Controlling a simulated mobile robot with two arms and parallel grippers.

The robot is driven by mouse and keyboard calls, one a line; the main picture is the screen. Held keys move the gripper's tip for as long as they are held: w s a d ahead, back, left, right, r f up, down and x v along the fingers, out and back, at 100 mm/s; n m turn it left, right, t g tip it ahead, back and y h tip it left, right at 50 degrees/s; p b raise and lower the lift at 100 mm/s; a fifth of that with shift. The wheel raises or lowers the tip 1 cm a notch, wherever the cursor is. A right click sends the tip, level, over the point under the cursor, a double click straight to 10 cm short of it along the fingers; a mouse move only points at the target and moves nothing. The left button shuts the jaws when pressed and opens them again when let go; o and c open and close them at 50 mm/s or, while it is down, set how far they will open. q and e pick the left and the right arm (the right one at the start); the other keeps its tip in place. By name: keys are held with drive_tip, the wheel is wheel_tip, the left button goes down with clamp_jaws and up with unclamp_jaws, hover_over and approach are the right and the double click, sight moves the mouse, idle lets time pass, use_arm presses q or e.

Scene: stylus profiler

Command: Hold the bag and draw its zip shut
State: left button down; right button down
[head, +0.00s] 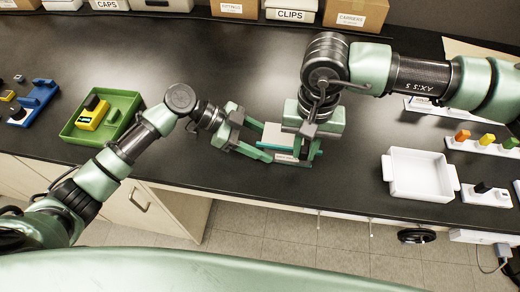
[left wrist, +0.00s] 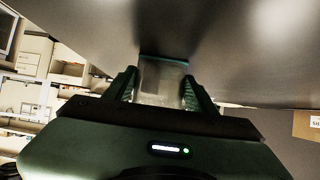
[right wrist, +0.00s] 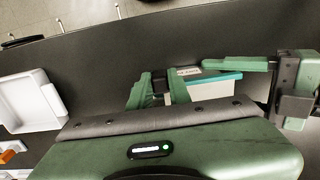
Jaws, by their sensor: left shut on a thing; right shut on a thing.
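The bag (head: 279,137) is pale with a teal zip strip and a small white label, near the front edge of the dark bench. It also shows in the left wrist view (left wrist: 163,82) and the right wrist view (right wrist: 203,87). My left gripper (head: 268,153) is shut on the bag, its fingers on either side of it. My right gripper (head: 305,151) is shut at the other end of the teal strip (right wrist: 222,78). What lies between its fingers is mostly hidden, and I cannot make out the slider or how far the zip is closed.
A green tray (head: 132,103) with a yellow block (head: 92,113) stands to the left. An empty white tray (head: 416,175) stands to the right, beside racks of coloured pieces (head: 485,144). Boxes labelled clips (head: 290,12) and others line the back.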

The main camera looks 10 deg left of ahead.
use_arm(q)
drive_tip(key=shift+s+f, duration=0.1)
drive_tip(key=shift+f, duration=0.1)
drive_tip(key=shift+a, duration=0.1)
use_arm(e)
drive_tip(key=d, duration=0.3)
drive_tip(key=shift+d, duration=0.3)
idle(0.5)
drive_tip(key=c, duration=1.2)
unclamp_jaws()
drive_tip(key=shift+c, duration=0.2)
wheel_tip(320, 180, up, 7)
drive_tip(key=shift+a, duration=0.2)
